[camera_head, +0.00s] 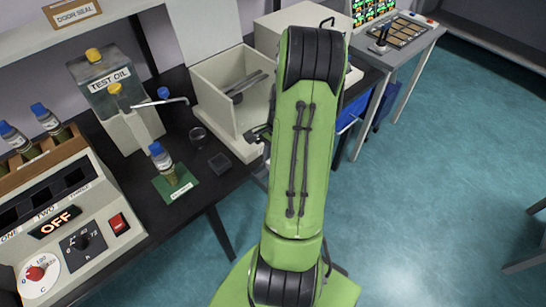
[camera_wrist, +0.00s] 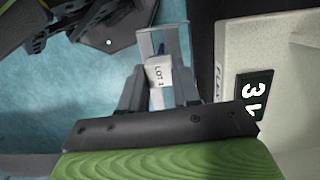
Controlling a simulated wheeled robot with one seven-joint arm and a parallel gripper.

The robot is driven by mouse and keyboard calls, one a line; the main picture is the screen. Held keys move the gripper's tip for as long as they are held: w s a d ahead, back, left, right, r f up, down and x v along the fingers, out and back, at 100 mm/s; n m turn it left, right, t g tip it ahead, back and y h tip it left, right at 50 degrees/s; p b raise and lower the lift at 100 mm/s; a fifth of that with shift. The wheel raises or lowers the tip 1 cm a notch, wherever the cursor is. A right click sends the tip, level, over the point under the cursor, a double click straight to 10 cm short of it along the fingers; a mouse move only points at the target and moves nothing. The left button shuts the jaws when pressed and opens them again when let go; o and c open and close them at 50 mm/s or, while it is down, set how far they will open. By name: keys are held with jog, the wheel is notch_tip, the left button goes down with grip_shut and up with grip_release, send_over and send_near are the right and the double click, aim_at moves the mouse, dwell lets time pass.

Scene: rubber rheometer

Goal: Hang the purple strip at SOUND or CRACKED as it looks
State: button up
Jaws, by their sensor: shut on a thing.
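My gripper (camera_wrist: 160,92) shows in the wrist view, its two grey fingers closed on a pale thing with a greyish-purple edge. In the head view my green arm hides the gripper and the strip. No place marked SOUND or CRACKED is readable in either view.
A cream machine with sideways "FLEX" lettering (camera_wrist: 219,83) and a dark number display (camera_wrist: 253,97) stands close right of my gripper. In the head view, an open cream box (camera_head: 213,101), TEST OIL tank (camera_head: 108,88) and capped bottle (camera_head: 163,161) stand on the dark bench.

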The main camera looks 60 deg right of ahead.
jog(key=shift+b+x, duration=0.6)
jog(key=shift+x, duration=0.35)
jog(key=o, duration=1.1)
jog(key=shift+d, duration=0.2)
jog(key=p+v, duration=0.2)
jog(key=v, duration=0.1)
jog(key=a+p+v, duration=0.1)
jog(key=p+v, duration=0.2)
jog(key=shift+a+r+p, duration=0.15)
jog(key=shift+r+p, duration=0.05)
jog(key=shift+p, duration=0.15)
jog(key=shift+f, duration=0.1)
jog(key=shift+w, duration=0.1)
